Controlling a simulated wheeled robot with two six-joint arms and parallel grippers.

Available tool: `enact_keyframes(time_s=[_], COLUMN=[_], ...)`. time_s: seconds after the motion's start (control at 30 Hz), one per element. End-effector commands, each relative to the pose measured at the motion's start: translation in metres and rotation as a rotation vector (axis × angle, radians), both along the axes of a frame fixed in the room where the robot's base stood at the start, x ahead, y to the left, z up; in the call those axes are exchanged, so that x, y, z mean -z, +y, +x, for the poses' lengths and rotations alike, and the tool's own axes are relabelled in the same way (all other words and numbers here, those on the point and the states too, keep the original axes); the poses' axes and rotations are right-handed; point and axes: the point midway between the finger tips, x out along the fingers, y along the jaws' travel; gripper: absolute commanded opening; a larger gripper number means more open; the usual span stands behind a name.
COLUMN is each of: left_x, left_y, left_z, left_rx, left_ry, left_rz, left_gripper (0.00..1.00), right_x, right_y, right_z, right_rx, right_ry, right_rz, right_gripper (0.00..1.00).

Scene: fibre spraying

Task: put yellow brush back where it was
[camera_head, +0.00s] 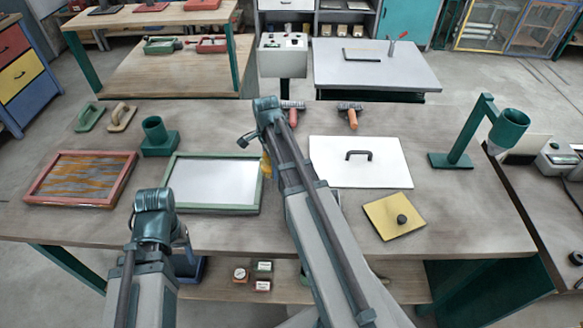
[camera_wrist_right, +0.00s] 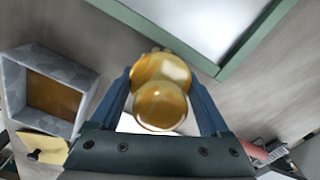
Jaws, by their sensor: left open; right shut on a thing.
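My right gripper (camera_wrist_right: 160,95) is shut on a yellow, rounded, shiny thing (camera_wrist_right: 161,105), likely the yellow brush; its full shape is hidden. In the head view a small yellow part (camera_head: 265,166) of it shows beside my right arm, near the right edge of the green-framed white screen (camera_head: 212,185). That screen's green frame also shows in the wrist view (camera_wrist_right: 225,70). My right fingers are hidden behind my arm in the head view. My left gripper (camera_head: 184,240) is near the table's front edge, holding nothing that I can see; its fingertips are hard to make out.
A red-framed panel (camera_head: 82,178), a teal cup holder (camera_head: 158,140) and two hand tools (camera_head: 105,118) are at left. A white board with handle (camera_head: 358,172), a yellow plate with knob (camera_head: 394,215), two rollers (camera_head: 350,115) and a teal stand (camera_head: 460,145) are at right.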

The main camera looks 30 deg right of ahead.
Motion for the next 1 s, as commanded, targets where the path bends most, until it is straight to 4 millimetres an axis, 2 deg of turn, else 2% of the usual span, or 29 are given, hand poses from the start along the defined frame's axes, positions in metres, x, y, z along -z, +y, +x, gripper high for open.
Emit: enact_keyframes(time_s=[0.03, 0.1, 0.3, 0.57, 0.73, 0.9, 1.0], left_x=[0.002, 0.004, 0.006, 0.006, 0.008, 0.037, 0.044], left_y=[0.000, 0.000, 0.000, 0.000, 0.000, 0.000, 0.000], left_z=[0.000, 0.000, 0.000, 0.000, 0.000, 0.000, 0.000], left_rx=[0.000, 0.000, 0.000, 0.000, 0.000, 0.000, 0.000], left_ry=[0.000, 0.000, 0.000, 0.000, 0.000, 0.000, 0.000], left_rz=[0.000, 0.000, 0.000, 0.000, 0.000, 0.000, 0.000], left_gripper=[0.66, 0.66, 0.66, 0.66, 0.66, 0.66, 0.66], right_x=[0.002, 0.004, 0.006, 0.006, 0.008, 0.037, 0.044], right_y=[-0.015, -0.030, -0.057, -0.062, -0.078, -0.075, -0.074], right_z=[0.000, 0.000, -0.002, -0.003, -0.003, -0.004, -0.004], right_rx=[0.005, 0.005, 0.001, -0.001, 0.002, -0.001, -0.001], right_ry=[0.000, 0.000, 0.000, 0.000, 0.000, 0.000, 0.000], right_rz=[0.000, 0.000, 0.000, 0.000, 0.000, 0.000, 0.000], right_gripper=[0.36, 0.36, 0.36, 0.36, 0.36, 0.36, 0.36])
